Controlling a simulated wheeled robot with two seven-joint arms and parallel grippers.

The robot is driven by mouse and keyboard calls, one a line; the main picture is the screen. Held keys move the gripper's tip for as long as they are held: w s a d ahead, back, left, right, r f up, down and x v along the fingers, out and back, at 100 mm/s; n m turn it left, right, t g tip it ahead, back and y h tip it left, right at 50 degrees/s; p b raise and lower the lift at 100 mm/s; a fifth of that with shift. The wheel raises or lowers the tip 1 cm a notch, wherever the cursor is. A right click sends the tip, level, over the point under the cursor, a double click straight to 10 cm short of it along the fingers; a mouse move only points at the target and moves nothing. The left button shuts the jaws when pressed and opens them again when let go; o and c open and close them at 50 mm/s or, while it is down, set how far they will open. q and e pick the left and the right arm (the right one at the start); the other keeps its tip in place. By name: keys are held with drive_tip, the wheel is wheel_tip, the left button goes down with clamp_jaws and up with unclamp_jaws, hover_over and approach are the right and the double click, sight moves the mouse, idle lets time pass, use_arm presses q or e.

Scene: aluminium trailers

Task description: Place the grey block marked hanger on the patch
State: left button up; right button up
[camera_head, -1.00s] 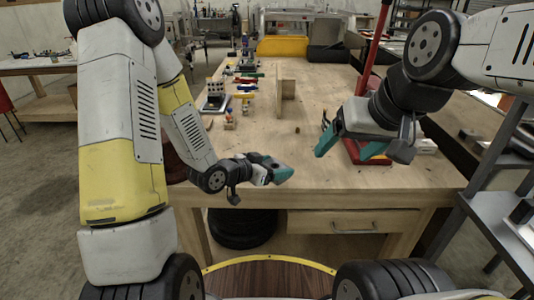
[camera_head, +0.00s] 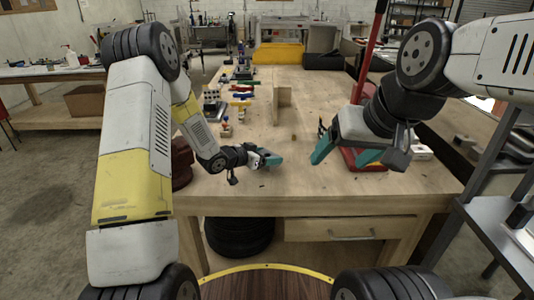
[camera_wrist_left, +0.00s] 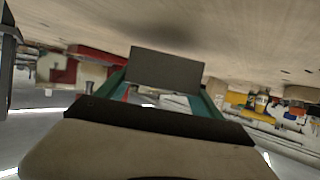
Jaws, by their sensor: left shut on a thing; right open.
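A grey block (camera_wrist_left: 165,68) is held between the teal fingers of my left gripper in the left wrist view. Its marking cannot be read. In the head view my left gripper (camera_head: 271,159) is low over the front part of the wooden table, and the block is too small or hidden to make out there. My right gripper (camera_head: 345,154) is open and empty, its teal fingers apart above the right part of the table. I cannot make out the patch in either view.
The wooden table (camera_head: 330,95) has a bare middle. Several coloured items, including a blue piece (camera_head: 241,95), line the left side. A red object (camera_head: 355,160) lies beneath my right gripper.

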use_arm(q)
drive_tip(key=shift+f, duration=0.95)
drive_tip(key=shift+f, duration=0.15)
drive_tip(key=o, duration=1.7)
drive_tip(key=shift+o, duration=0.2)
